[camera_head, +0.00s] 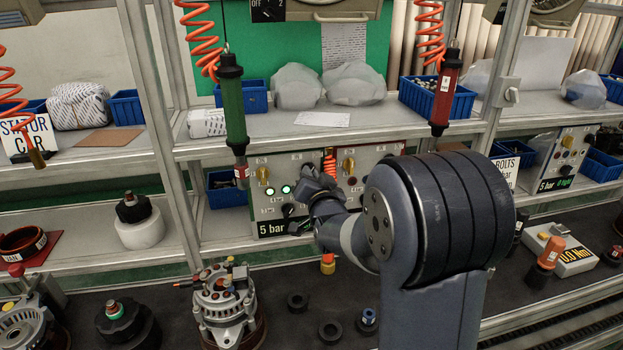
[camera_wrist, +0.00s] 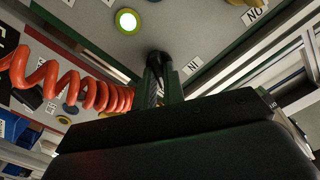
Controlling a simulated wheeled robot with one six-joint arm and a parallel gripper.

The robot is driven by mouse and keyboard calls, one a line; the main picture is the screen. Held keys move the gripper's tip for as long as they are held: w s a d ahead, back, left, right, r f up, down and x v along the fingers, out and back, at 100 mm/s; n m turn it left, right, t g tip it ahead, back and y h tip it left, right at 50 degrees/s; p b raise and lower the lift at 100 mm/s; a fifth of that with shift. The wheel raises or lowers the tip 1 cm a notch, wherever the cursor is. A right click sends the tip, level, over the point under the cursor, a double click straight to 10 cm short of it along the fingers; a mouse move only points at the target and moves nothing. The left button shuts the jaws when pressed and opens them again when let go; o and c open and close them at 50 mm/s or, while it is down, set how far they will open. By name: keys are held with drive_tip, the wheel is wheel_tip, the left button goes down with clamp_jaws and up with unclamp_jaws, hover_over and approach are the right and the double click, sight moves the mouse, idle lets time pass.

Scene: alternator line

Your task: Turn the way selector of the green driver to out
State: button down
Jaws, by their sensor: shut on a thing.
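The green driver (camera_head: 232,105) hangs upright at the left of the shelf. Behind its lower end is a grey panel (camera_head: 258,209) in a green frame, marked 5 bar, with a yellow knob (camera_head: 263,176) and two lit green lamps (camera_head: 286,190). My gripper (camera_head: 305,188) is at this panel. In the wrist view, my gripper (camera_wrist: 160,88) is shut on a black selector knob (camera_wrist: 157,58) on the panel face. An IN label (camera_wrist: 190,68) shows beside it, upside down. The knob's pointer and any OUT label are hidden by the fingers.
An orange coiled hose (camera_wrist: 70,84) hangs close beside my gripper. The red driver (camera_head: 445,95) hangs to the right. An alternator (camera_head: 222,305) and black rings stand on the dark bench below. Shelf posts and edges surround the panel.

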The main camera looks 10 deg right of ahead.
drive_tip(key=c, duration=1.5)
unclamp_jaws()
drive_tip(key=s+b, duration=0.2)
drive_tip(key=s, duration=0.8)
drive_tip(key=shift+s, duration=0.4)
drive_tip(key=w+p, duration=0.2)
drive_tip(key=w, duration=0.8)
drive_tip(key=shift+w, duration=0.4)
drive_tip(key=shift+f, duration=0.1)
